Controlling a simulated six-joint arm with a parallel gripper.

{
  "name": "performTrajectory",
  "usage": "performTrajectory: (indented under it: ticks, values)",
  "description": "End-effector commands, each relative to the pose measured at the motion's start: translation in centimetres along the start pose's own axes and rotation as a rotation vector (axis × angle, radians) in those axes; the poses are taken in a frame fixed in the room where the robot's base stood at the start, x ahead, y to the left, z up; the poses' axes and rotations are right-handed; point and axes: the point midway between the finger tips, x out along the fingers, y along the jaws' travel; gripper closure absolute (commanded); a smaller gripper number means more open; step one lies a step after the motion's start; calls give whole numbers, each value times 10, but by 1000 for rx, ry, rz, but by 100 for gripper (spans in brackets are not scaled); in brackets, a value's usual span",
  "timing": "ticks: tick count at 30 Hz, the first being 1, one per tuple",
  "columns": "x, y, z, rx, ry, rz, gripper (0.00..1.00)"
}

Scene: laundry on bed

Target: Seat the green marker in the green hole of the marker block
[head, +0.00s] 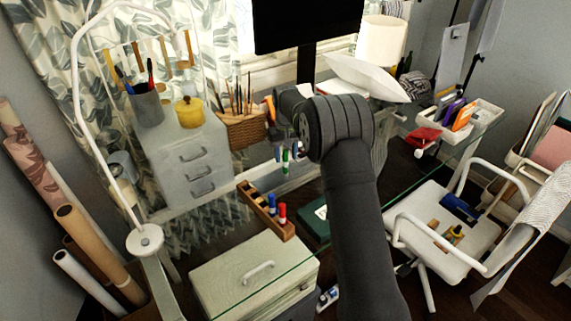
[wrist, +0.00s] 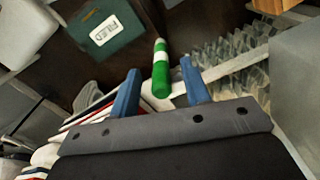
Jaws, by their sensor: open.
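The green marker (head: 285,158), green with a white band, shows small below my arm in the head view. In the wrist view the green marker (wrist: 160,75) lies between the two blue fingers of my gripper (wrist: 160,90), with gaps at both sides. My gripper (head: 287,154) is open around it. What supports the marker cannot be told. The brown wooden marker block (head: 252,196) stands on the glass desk, nearer the camera and left of my gripper. A blue marker (head: 271,203) and a red marker (head: 282,212) stand in it. The green hole cannot be made out.
A dark green folder (head: 313,222) lies right of the block; it also shows in the wrist view (wrist: 105,30). A pale lidded box (head: 240,275) is in front of the block. A wicker basket (head: 243,130) with brushes and grey drawers (head: 190,160) stand behind.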

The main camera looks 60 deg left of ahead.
Motion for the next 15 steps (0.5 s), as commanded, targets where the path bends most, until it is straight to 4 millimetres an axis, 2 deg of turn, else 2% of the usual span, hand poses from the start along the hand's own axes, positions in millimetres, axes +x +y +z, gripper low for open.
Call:
performTrajectory:
  ticks: [6,13,15]
  values:
    - [32,-2,1,0,-1,0,57]
    - [35,-1,0,0,0,0,57]
    - [35,-1,0,0,0,0,69]
